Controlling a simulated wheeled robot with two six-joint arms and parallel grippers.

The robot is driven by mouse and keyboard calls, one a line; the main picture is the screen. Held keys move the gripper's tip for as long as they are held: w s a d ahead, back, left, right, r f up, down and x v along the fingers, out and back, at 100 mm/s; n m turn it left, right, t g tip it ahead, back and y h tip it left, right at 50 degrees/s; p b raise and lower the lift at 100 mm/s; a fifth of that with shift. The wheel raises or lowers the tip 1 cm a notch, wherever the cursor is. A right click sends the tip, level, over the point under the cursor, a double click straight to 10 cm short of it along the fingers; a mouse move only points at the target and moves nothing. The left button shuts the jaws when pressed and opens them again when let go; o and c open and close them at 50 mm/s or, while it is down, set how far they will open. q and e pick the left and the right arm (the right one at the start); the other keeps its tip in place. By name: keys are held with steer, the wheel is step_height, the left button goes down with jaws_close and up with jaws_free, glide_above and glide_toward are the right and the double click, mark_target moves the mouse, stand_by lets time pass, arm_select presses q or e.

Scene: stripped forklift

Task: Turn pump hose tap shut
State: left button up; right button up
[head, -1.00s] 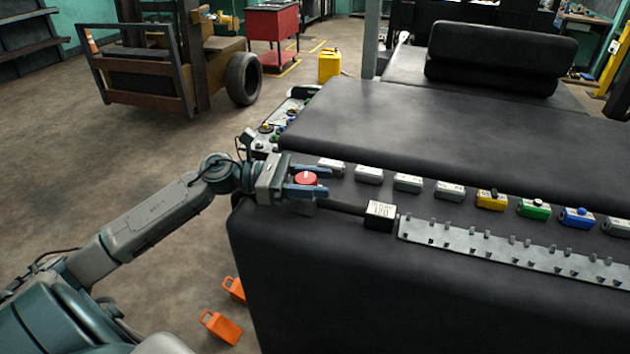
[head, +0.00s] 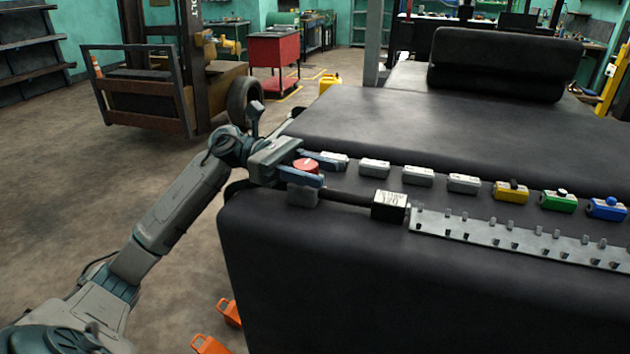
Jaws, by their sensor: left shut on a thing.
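The tap has a round red knob (head: 305,166) with a small pale mark, above a grey body (head: 302,195) at the left end of a black bench. A dark hose (head: 345,201) runs right from it to a black block with a white label (head: 390,205). My left gripper (head: 320,170) is shut on the red knob, one blue-grey finger on its far side and one on its near side. Where the fingers touch it is partly hidden. My right gripper is not in view.
A row of grey, yellow (head: 511,191), green (head: 558,200) and blue (head: 607,208) valve boxes lies behind a metal strip with pegs (head: 520,238). The padded top (head: 440,125) rises behind them. Open floor lies left.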

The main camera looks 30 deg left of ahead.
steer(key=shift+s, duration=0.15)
arm_select(q)
steer(key=o, duration=1)
steer(key=shift+c, duration=0.2)
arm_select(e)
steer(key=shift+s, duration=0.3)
arm_select(q)
steer(key=shift+a+f+b, duration=0.15)
steer(key=shift+a+b, duration=0.15)
steer(key=shift+a, duration=0.2)
steer(key=a+b, duration=0.1)
steer(key=a, duration=0.2)
steer(key=a+b, duration=0.1)
steer(key=a, duration=0.2)
steer(key=a+b, duration=0.1)
steer(key=a, duration=0.2)
steer(key=shift+s+b, duration=0.3)
steer(key=shift+a, duration=0.4)
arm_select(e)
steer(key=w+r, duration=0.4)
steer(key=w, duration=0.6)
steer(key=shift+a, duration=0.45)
